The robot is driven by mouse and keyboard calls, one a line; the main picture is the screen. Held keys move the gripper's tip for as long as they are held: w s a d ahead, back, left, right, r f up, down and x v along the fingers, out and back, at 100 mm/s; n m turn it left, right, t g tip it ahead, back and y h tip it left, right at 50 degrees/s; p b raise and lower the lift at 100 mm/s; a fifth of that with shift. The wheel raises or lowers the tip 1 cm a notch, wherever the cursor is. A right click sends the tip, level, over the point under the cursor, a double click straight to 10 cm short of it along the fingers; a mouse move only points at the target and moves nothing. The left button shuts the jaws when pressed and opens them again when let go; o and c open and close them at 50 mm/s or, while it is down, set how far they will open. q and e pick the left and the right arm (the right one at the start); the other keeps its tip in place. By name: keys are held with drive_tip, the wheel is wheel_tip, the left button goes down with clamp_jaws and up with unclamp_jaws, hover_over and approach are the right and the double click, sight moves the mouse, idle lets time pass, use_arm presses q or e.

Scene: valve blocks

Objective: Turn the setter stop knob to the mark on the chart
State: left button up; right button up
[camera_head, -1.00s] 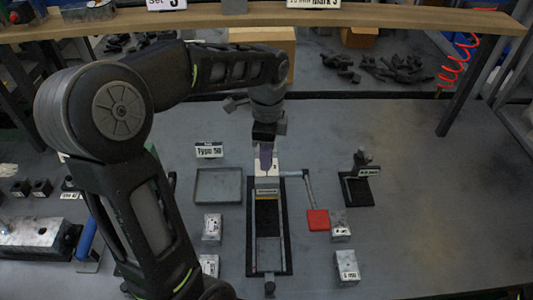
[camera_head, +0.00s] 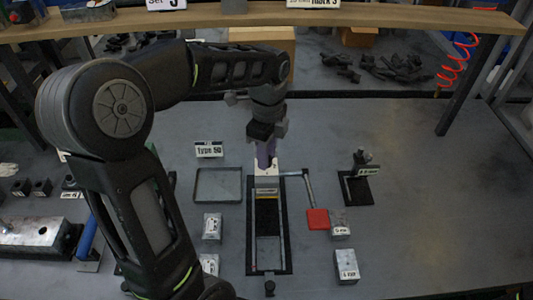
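My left gripper (camera_head: 266,137) points down over the back end of a black central fixture (camera_head: 285,215). Whether the fingers grip the purple piece is too small to tell. A small dark knob (camera_head: 269,288) sits at the fixture's front end. To its right is a black stand (camera_head: 358,187) with an upright post and a label. I cannot tell which is the setter's stop knob. A card reading "Mark 3" (camera_head: 313,3) is on the shelf at the top. My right gripper is not in view.
Labelled metal blocks (camera_head: 346,264) stand nearby. An empty shallow tray (camera_head: 218,186) lies left, below a "Type 50" sign (camera_head: 209,149). A wooden shelf (camera_head: 410,18) crosses the back. The table's right side is clear.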

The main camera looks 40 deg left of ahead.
use_arm(q)
drive_tip(key=o, duration=0.5)
drive_tip(key=shift+c, duration=0.2)
wheel_tip(320, 180, up, 8)
drive_tip(key=shift+w+f+b, duration=0.1)
drive_tip(key=shift+w+b, duration=0.05)
drive_tip(key=shift+b, duration=0.3)
idle(0.3)
